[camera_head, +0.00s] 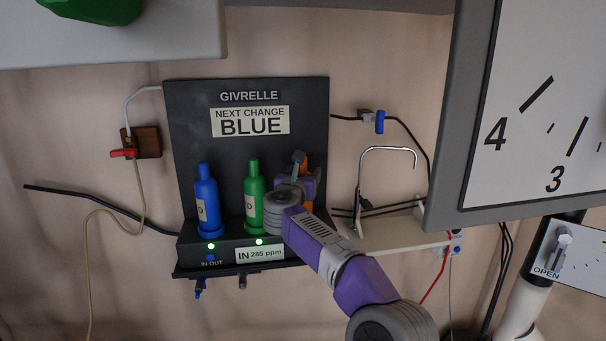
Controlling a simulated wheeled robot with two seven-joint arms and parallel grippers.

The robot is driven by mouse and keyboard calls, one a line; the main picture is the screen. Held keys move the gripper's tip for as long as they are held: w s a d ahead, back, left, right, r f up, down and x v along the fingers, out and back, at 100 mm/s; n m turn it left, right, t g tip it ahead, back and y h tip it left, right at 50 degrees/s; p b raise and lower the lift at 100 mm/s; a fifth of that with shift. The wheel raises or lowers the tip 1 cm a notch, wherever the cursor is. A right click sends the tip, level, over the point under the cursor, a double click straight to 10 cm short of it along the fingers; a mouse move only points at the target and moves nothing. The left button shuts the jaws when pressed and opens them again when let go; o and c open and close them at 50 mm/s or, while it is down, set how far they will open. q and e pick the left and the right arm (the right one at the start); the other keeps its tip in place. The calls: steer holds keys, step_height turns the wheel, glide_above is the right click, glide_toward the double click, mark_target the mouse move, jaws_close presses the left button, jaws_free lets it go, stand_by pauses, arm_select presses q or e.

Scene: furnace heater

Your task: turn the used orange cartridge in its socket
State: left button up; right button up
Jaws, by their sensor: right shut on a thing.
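The orange cartridge (309,173) stands at the right end of the dark panel's row of sockets. It is mostly hidden behind my right gripper (300,178), and only orange slivers show. My right gripper is shut on it, with the purple and grey arm coming up from the lower right. The socket below the cartridge is hidden by the arm. A blue cartridge (206,198) and a green cartridge (252,195) stand upright to its left. My left gripper is not in view.
The dark GIVRELLE panel (185,120) carries a "NEXT CHANGE BLUE" sign (250,121) and a "285 ppm" label (260,254). Two green lights glow on its front. A shelf with a metal hook (388,150) is at right. A large clock-like dial (540,110) hangs close at upper right.

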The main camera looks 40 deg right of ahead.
steer(key=o, duration=1.2)
steer(key=shift+s+d+r, duration=0.1)
steer(key=shift+r, duration=0.1)
steer(key=shift+f, duration=0.1)
steer(key=shift+f, duration=0.1)
steer(key=shift+b+v, duration=0.3)
steer(key=shift+v, duration=3.5)
